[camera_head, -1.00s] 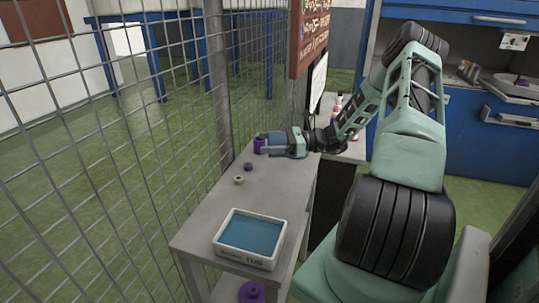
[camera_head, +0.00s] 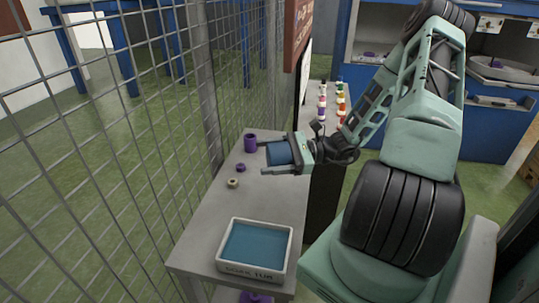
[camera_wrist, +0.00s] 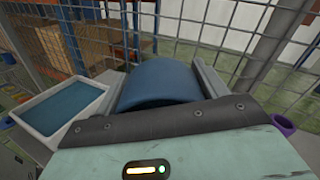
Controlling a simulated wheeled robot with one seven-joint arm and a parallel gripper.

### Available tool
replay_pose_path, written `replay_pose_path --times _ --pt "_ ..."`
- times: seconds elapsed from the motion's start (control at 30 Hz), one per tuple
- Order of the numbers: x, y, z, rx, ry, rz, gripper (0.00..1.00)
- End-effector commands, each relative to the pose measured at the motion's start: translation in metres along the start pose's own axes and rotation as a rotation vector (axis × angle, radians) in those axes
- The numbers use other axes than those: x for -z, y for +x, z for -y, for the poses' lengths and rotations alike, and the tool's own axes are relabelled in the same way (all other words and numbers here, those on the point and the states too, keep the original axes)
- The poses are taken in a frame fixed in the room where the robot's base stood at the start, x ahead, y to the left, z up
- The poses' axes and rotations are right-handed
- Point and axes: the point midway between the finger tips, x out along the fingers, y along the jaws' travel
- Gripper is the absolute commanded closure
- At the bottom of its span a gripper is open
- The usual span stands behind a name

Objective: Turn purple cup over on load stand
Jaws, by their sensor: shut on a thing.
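A purple cup (camera_head: 250,143) stands on the far part of the grey table (camera_head: 195,235). It shows a dark opening at its top. In the wrist view it appears in part at the right edge (camera_wrist: 283,125). My gripper (camera_head: 264,157) is over the table, to the right of the purple cup and apart from it. Its fingers are shut on a blue rounded object (camera_head: 279,154), which fills the space between them in the wrist view (camera_wrist: 160,80). I cannot tell which thing is the load stand.
A small purple piece (camera_head: 240,167) and a small beige ring (camera_head: 232,183) lie on the table. A white tub (camera_head: 254,270) with a blue inside stands at the near end. A wire mesh fence (camera_head: 120,150) runs along the left. Several small bottles (camera_head: 322,100) stand behind.

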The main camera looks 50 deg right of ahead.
Motion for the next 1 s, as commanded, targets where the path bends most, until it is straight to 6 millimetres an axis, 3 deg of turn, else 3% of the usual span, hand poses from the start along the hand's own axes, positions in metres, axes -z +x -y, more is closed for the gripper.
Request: replay_pose_path --times 0.1,0.7,1.0 --pt "0.018 0.000 -0.006 0.000 0.000 0.001 0.58" --pt "0.075 0.000 -0.025 0.000 0.002 0.003 0.58" --pt "0.083 0.000 -0.027 0.000 0.001 0.001 0.58"
